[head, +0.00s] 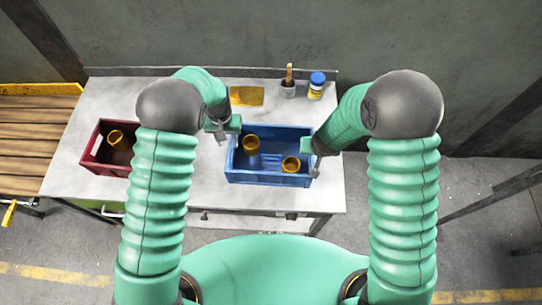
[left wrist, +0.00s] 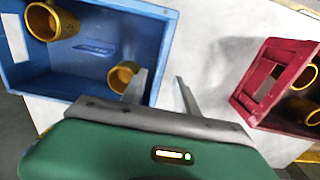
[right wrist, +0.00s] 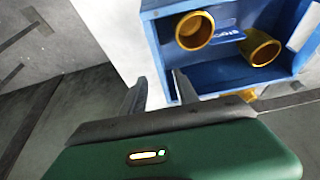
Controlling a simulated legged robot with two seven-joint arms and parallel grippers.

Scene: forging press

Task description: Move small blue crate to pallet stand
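The small blue crate (head: 268,179) sits on the grey table with two brass-coloured cylinders inside. My left gripper (head: 222,132) is open at the crate's left wall. In the left wrist view its fingers (left wrist: 160,92) lie on either side of that wall of the crate (left wrist: 88,62), one over the inside and one outside. My right gripper (head: 317,150) is open at the right wall. In the right wrist view its fingers (right wrist: 160,92) appear on either side of the crate's edge (right wrist: 160,45). Contact cannot be told. The slatted wooden stand (head: 35,145) is at far left.
A red crate (head: 95,151) with brass-coloured parts stands left of the blue crate, partly hidden by my left arm. A yellow plate (head: 246,96), a brush in a cup (head: 288,88) and a blue-lidded jar (head: 316,87) are at the back of the table (head: 205,190).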

